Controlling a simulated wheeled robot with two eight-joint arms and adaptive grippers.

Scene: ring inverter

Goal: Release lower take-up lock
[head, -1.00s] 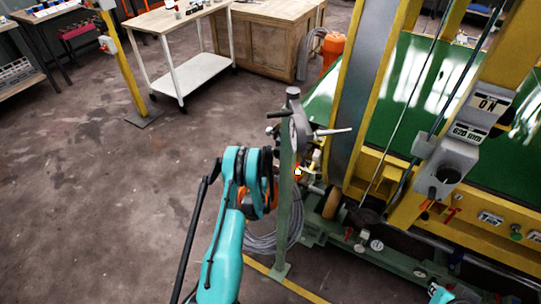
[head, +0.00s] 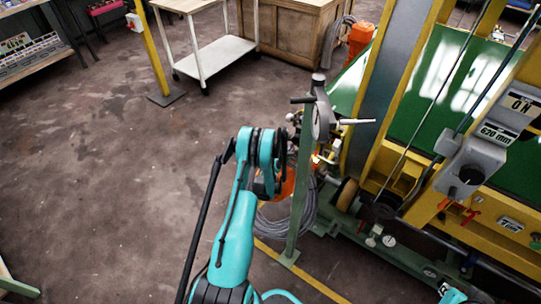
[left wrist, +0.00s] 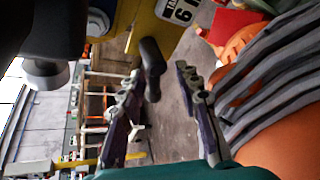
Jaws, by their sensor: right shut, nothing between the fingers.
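My left gripper (left wrist: 160,70) is open in the left wrist view, with its two fingers apart. A dark cylindrical handle (left wrist: 150,60) shows at the fingertips, in line with the gap. I see no grip on it, and cannot tell whether it touches a finger. In the head view my left arm reaches to the green post (head: 301,190), and its gripper is largely hidden around there. Levers and a round grey part (head: 322,116) sit at the post's top. I cannot tell which part is the lower take-up lock. My right gripper is not clearly visible.
The yellow and green machine (head: 440,90) stands on the right, with a grey control box (head: 468,160) marked ON and 620 mm. A coiled grey hose (head: 290,222) hangs by the post. A white trolley (head: 217,60) stands behind. The floor at left is clear.

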